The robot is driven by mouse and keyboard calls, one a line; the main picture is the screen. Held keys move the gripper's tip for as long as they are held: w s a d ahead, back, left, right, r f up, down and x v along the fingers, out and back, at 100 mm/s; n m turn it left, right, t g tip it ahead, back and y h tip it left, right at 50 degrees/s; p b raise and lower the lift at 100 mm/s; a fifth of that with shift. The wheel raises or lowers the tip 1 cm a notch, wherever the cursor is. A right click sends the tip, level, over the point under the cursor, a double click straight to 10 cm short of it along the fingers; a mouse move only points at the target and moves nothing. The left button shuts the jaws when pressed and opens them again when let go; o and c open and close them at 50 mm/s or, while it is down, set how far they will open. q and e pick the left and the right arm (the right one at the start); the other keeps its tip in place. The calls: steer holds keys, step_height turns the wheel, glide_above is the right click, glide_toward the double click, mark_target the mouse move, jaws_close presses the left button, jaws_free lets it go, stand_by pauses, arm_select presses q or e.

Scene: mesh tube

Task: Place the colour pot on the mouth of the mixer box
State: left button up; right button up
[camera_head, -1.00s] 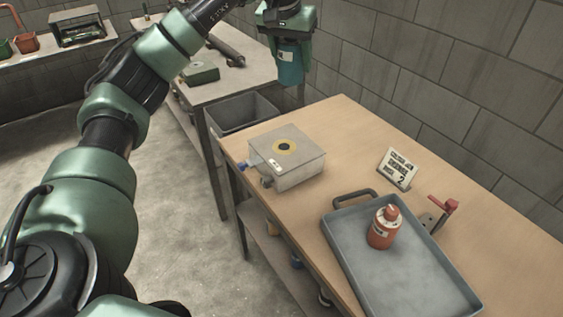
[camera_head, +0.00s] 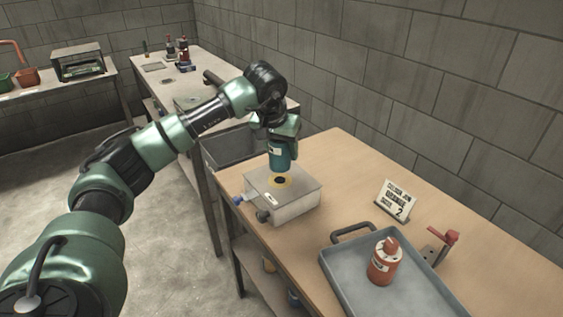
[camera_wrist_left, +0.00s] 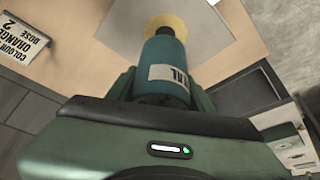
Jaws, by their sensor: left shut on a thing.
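The mixer box (camera_head: 300,201) is a pale grey box on the wooden table. Its mouth (camera_head: 280,181), a dark hole in a yellow ring, is on top. My left gripper (camera_head: 281,143) is shut on a teal pot (camera_head: 279,160), with its narrow neck pointing down. In the head view the pot is just over the mouth; I cannot tell if they touch. In the left wrist view the teal pot (camera_wrist_left: 164,60) has its dark neck over the yellow ring (camera_wrist_left: 165,23). An orange pot (camera_head: 383,265) stands upright in the tray. My right gripper is not in view.
The grey tray (camera_head: 341,270) is at the front right. A sign (camera_head: 393,201) reading colour orange, dose 2, and a red-handled clamp (camera_head: 440,245) stand behind it. A grey bin (camera_head: 228,146) is beyond the table's left end. Open tabletop lies behind the box.

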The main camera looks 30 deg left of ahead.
mark_target(276, 142)
arm_select(q)
step_height(276, 142, down, 4)
steer(key=shift+f, duration=0.1)
steer(key=shift+f, duration=0.15)
steer(key=o, duration=1.5)
steer(key=shift+r, duration=0.35)
steer(key=v, duration=1.1)
steer(key=shift+s+d+r, duration=0.1)
steer(key=shift+r, duration=0.3)
